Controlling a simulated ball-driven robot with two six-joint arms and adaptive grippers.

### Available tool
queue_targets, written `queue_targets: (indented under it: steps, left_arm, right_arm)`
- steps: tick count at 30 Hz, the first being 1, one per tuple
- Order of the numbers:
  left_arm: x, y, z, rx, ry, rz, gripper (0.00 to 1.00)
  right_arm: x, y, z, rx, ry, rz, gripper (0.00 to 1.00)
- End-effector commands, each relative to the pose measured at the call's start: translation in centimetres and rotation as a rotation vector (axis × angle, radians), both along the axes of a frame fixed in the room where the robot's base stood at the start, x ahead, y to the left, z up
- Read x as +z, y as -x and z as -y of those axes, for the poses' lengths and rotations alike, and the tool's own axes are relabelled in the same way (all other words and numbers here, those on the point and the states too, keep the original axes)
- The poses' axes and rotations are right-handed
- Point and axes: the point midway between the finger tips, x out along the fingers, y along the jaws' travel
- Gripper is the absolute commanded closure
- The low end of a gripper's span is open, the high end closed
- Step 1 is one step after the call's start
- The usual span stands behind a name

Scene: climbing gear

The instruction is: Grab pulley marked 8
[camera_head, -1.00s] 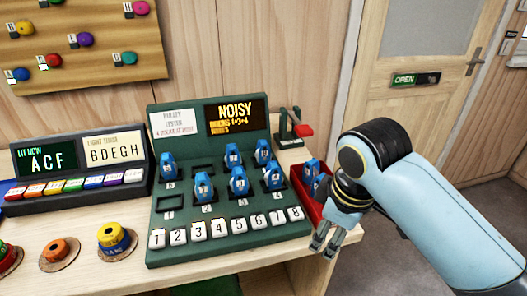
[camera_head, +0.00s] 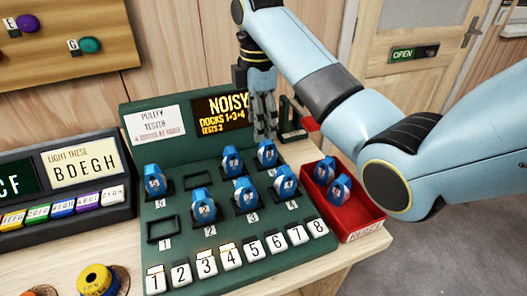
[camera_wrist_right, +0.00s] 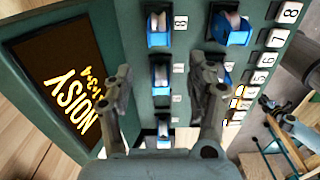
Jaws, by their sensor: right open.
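The green pulley tester (camera_head: 150,255) holds several blue pulleys in two rows of docks. The pulley at the right end of the back row (camera_head: 267,154) is in what looks like dock 8; I cannot read the marks on the pulleys themselves. It also appears near the top of the right wrist view (camera_wrist_right: 158,28). My right gripper (camera_head: 265,118) is open and empty, pointing down in front of the display's right end, above and behind that pulley. In the right wrist view its spread fingers (camera_wrist_right: 165,88) hang above the back row. My left gripper is out of view.
A red reject tray (camera_head: 362,222) with two blue pulleys stands right of the tester. A red-handled fixture (camera_head: 309,124) is behind it. Numbered white keys (camera_head: 229,257) line the tester's front. The upright display (camera_head: 222,113) stands close to my gripper.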

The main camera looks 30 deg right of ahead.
Motion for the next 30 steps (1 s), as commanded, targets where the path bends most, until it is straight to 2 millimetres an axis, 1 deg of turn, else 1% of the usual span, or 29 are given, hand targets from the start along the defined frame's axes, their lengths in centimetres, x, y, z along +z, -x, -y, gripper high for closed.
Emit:
queue_targets:
  steps: [1, 3, 4, 6, 8, 14, 15, 17, 20, 26, 28, 30]
  left_arm:
    - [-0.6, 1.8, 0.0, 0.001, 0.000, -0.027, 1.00]
    - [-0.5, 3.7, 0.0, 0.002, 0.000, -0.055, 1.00]
    - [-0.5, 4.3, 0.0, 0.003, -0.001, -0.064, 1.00]
    - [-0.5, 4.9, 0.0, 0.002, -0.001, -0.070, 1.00]
    - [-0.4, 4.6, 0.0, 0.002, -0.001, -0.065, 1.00]
    - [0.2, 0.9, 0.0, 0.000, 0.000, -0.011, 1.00]
    - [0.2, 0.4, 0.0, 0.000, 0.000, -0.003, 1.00]
    - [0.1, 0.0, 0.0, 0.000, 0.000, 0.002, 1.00]
    - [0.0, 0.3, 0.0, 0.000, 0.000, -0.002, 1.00]
    - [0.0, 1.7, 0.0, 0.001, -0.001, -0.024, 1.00]
    - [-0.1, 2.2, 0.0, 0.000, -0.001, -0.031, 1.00]
    - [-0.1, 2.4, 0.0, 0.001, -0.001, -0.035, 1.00]
  right_arm:
    - [-1.3, 0.0, 0.0, 0.000, -0.001, -0.004, 0.43]
    - [-2.1, 0.0, 0.0, -0.001, 0.000, -0.002, 0.43]
    - [-2.4, 0.0, 0.0, -0.001, 0.000, -0.002, 0.43]
    - [-2.8, -0.1, 0.0, -0.001, 0.000, 0.001, 0.43]
    - [-3.2, 0.0, 0.1, -0.001, 0.000, 0.001, 0.43]
    - [-6.1, 0.5, 0.9, -0.002, 0.001, -0.002, 0.43]
    - [-6.7, 0.5, 0.9, -0.002, 0.001, -0.001, 0.43]
    - [-7.5, 0.4, 0.8, -0.001, 0.000, 0.000, 0.43]
    - [-8.2, 0.4, 0.8, -0.001, 0.000, 0.001, 0.43]
    - [-8.3, 0.4, 0.8, -0.002, 0.000, 0.002, 0.43]
    - [-8.3, 0.4, 0.8, -0.002, 0.000, 0.002, 0.50]
    - [-8.3, 0.4, 0.8, -0.002, 0.000, 0.002, 0.59]
